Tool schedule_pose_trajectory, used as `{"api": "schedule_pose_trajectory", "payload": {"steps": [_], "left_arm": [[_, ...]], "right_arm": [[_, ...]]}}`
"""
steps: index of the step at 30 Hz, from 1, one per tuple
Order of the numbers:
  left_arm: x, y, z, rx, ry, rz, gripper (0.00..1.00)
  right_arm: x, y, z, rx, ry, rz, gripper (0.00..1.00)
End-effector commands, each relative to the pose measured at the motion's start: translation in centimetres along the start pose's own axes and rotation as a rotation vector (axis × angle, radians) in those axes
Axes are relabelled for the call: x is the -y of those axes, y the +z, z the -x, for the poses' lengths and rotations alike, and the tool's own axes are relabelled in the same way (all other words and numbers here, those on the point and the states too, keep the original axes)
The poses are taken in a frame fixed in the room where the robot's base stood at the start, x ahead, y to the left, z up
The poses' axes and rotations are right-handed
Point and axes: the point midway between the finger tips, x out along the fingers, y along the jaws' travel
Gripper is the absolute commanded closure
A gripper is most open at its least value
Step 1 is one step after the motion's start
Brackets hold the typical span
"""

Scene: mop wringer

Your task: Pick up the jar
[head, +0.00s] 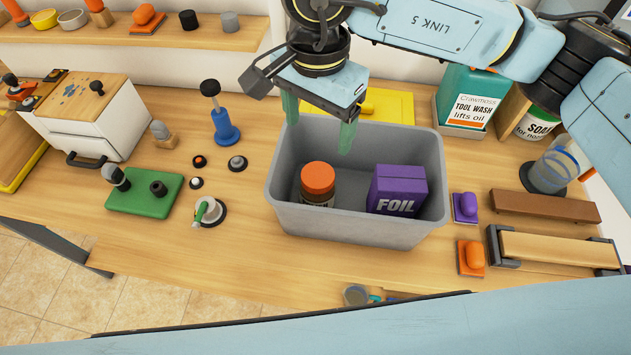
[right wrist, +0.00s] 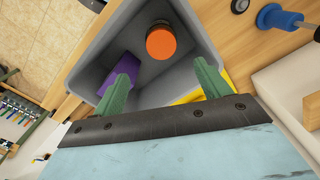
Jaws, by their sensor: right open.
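The jar (head: 318,184) has an orange lid and stands upright inside a grey bin, near the bin's left side. In the right wrist view its orange lid (right wrist: 161,42) shows from above, beyond my fingertips. My right gripper (head: 319,122) is open and empty, with green fingers above the back part of the bin. In the right wrist view the fingers (right wrist: 160,78) are spread apart, and the jar lies ahead of the gap between them, not touching either. My left gripper is not in view.
The grey bin (head: 350,222) has raised walls around the jar. A purple foil box (head: 398,190) stands in it to the jar's right. A yellow object (head: 390,105) lies behind the bin. A tool wash bottle (head: 468,95) stands at back right. A blue plunger-like tool (head: 226,125) stands left.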

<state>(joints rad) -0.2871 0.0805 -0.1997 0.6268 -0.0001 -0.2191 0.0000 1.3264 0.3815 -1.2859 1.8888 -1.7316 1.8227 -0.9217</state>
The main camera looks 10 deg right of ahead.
Motion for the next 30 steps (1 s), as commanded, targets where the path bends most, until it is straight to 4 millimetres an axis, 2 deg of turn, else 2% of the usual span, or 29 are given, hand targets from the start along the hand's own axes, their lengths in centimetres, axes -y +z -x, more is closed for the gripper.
{"api": "schedule_pose_trajectory", "payload": {"steps": [1,3,6,9,14,24,30], "left_arm": [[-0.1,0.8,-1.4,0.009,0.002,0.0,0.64],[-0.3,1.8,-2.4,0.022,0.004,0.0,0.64],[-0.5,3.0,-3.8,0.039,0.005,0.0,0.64],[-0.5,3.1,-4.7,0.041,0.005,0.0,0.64],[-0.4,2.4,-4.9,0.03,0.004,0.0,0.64],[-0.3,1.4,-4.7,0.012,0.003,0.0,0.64],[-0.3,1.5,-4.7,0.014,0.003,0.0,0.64]], "right_arm": [[0.0,0.0,-1.4,0.001,0.0,0.001,0.24],[0.0,0.0,-2.5,0.001,0.0,0.001,0.24],[0.0,0.1,-3.9,0.001,-0.001,0.001,0.24],[0.0,0.1,-4.8,0.001,-0.001,0.0,0.24],[0.0,0.1,-5.8,0.003,0.001,0.0,0.24],[0.0,0.1,-11.8,0.004,0.003,-0.001,0.24],[0.0,0.0,-13.3,0.002,0.001,0.0,0.24]]}}
